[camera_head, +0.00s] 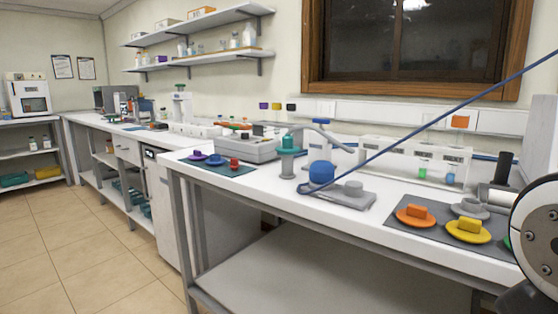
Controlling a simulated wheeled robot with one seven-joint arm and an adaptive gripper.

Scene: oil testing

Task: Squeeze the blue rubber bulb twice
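The blue rubber bulb (321,172) is a rounded blue shape on the white bench, a little right of the picture's middle. It stands just behind a grey base plate (350,197) with a round grey knob. A teal-capped grey cylinder (288,158) stands close to its left, with a grey tube curving from its top to the right. A thin blue tube or line (430,124) runs from the upper right down to a bend beside the bulb. My gripper is not in view; only a rounded part, seemingly of my arm, shows at the lower right edge.
A dark mat (428,228) at right holds orange (415,215), yellow (468,230) and grey knobbed discs. A teal mat (232,169) at left holds small purple, blue and red pieces. A grey instrument (248,149) and a white panel (400,155) stand behind. The front bench strip is clear.

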